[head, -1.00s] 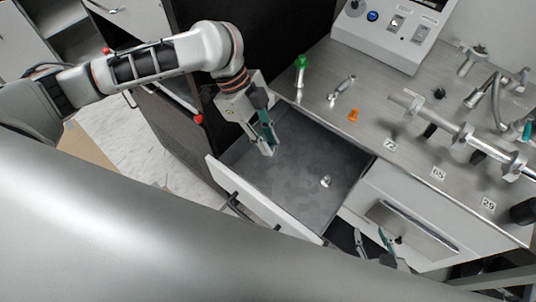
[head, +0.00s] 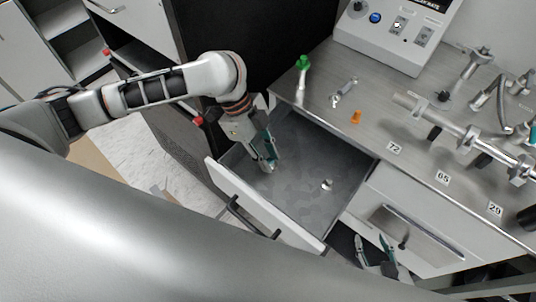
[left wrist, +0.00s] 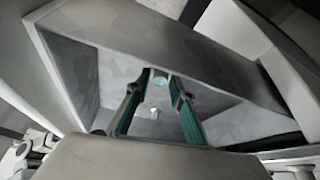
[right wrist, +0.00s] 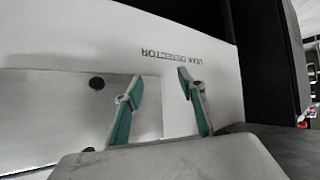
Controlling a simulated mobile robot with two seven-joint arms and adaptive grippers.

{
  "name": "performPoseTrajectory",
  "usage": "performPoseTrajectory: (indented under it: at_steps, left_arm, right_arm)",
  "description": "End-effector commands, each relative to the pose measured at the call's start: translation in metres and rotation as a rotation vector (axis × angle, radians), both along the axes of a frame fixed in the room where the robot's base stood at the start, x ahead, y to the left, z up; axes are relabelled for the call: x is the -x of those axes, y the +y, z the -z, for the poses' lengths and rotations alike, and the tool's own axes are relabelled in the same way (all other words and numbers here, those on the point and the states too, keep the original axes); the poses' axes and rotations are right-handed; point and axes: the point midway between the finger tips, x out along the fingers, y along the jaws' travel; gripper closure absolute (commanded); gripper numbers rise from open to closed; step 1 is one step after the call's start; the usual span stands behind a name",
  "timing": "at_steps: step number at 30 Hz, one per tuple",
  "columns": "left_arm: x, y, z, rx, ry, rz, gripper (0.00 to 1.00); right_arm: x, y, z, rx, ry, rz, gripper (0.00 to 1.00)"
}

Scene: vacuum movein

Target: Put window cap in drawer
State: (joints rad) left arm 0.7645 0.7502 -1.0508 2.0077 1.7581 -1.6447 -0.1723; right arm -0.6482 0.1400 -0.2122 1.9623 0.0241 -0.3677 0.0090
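The drawer (head: 300,160) is pulled open at the centre of the head view, with a grey floor and white front. My left gripper (head: 270,166) points down into its left part. In the left wrist view its fingertips (left wrist: 160,77) close on a small round piece with a pale blue face, apparently the window cap (left wrist: 160,81). The cap is mostly hidden in the head view. Another small metallic piece (head: 326,185) lies on the drawer floor, also visible in the left wrist view (left wrist: 154,113). My right gripper (head: 375,246) is open and empty, low at right, near a cabinet front.
The metal counter (head: 330,118) behind the drawer holds a green-topped part (head: 303,64), a small metal fitting (head: 343,90), an orange piece (head: 356,117) and a pipe assembly (head: 450,122). A control box (head: 392,35) stands at the back. The drawer's middle floor is mostly clear.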

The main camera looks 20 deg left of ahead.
Motion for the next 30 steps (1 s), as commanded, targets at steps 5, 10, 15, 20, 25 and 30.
performPoseTrajectory:
  at_steps: [5, 10, 15, 20, 25, 30]
  left_arm:
    - [0.0, 0.0, 0.0, 0.0, 0.0, 0.0, 0.67]
    - [0.0, 0.0, -0.001, 0.001, 0.0, 0.001, 0.67]
    - [-0.001, 0.004, -0.012, -0.001, -0.002, 0.0, 0.67]
    - [-0.004, 0.016, -0.04, -0.002, -0.007, -0.001, 0.67]
    - [-0.006, 0.031, -0.072, -0.002, -0.005, -0.001, 0.67]
    - [-0.007, 0.042, -0.097, -0.001, -0.003, -0.001, 0.67]
  right_arm:
    - [0.001, 0.0, 0.002, 0.0, 0.003, 0.0, 0.6]
    - [0.001, 0.0, 0.002, 0.001, 0.004, 0.0, 0.6]
    - [0.001, 0.0, 0.0, 0.0, 0.002, -0.001, 0.6]
    - [-0.001, 0.0, -0.01, 0.0, -0.003, 0.0, 0.6]
    - [-0.004, 0.0, -0.021, -0.001, -0.011, -0.001, 0.6]
    - [-0.005, 0.001, -0.028, -0.002, -0.016, 0.0, 0.6]
